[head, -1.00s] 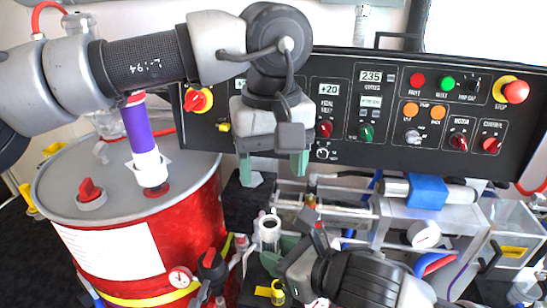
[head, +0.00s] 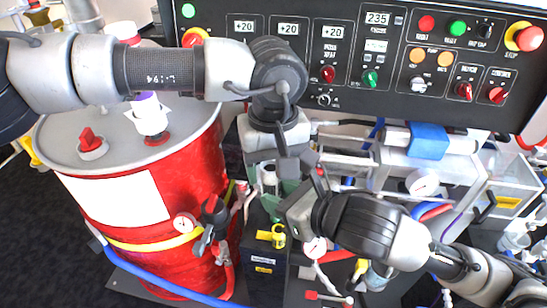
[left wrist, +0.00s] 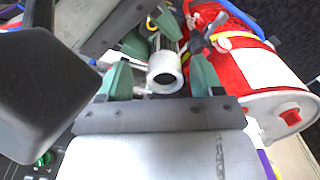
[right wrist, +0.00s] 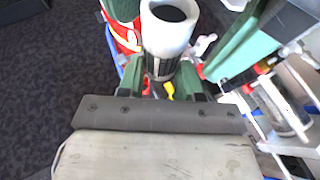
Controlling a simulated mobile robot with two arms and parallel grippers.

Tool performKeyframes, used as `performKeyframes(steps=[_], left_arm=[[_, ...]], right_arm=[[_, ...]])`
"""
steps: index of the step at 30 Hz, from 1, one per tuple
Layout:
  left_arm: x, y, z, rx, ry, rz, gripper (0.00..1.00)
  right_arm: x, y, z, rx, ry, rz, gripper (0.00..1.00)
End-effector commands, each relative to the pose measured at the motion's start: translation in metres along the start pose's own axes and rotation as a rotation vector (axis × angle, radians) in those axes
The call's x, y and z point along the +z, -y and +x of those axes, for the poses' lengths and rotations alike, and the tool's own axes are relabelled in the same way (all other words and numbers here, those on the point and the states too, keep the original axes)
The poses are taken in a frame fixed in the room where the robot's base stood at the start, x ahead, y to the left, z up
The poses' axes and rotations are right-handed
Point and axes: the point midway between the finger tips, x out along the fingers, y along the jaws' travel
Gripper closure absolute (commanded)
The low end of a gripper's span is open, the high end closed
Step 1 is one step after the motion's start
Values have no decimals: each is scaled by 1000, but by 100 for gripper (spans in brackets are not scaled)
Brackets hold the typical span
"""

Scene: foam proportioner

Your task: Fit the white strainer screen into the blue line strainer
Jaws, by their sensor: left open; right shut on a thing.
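The white strainer screen (right wrist: 168,35) has a hollow white collar above a grey mesh body (right wrist: 160,67). My right gripper (right wrist: 158,82) is shut on the mesh part and holds the screen with its collar up. In the head view the screen (head: 268,176) is partly hidden between the grippers. My left gripper (left wrist: 162,82) is open, its green fingers on either side of the white collar; I see gaps there in the left wrist view. A blue body (head: 428,141), apparently the line strainer, lies on the grey bench below the control panel; its opening is not clear.
The black control panel (head: 350,60) stands behind the grippers. A red drum (head: 125,220) stands at the left. A yellow fitting (head: 272,236) on a dark box lies just below the grippers. Gauges, hoses and a clear box (head: 515,185) crowd the right.

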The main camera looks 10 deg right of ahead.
Motion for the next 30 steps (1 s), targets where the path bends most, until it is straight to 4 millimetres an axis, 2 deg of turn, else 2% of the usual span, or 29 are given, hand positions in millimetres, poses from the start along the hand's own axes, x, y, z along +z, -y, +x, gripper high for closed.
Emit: performKeyframes(steps=[2, 12, 14, 15, 20, 30], left_arm=[[0, 0, 0, 0, 0, 0, 34], [0, -1, 0, 2, 1, 1, 85], [0, -1, 0, 3, 1, 1, 88], [1, -1, -1, 4, 1, 2, 91], [0, -1, -1, 2, 1, 1, 92], [0, 0, 0, 0, 1, 0, 92]], right_arm=[[0, 0, 0, 0, 0, 0, 88], [0, 0, 0, 2, 1, 0, 88], [0, -1, 0, 3, 1, 0, 88], [0, -1, 0, 4, 1, 0, 59], [0, -1, 0, 3, 1, 0, 35], [-2, 1, -1, -7, -1, 4, 35]])
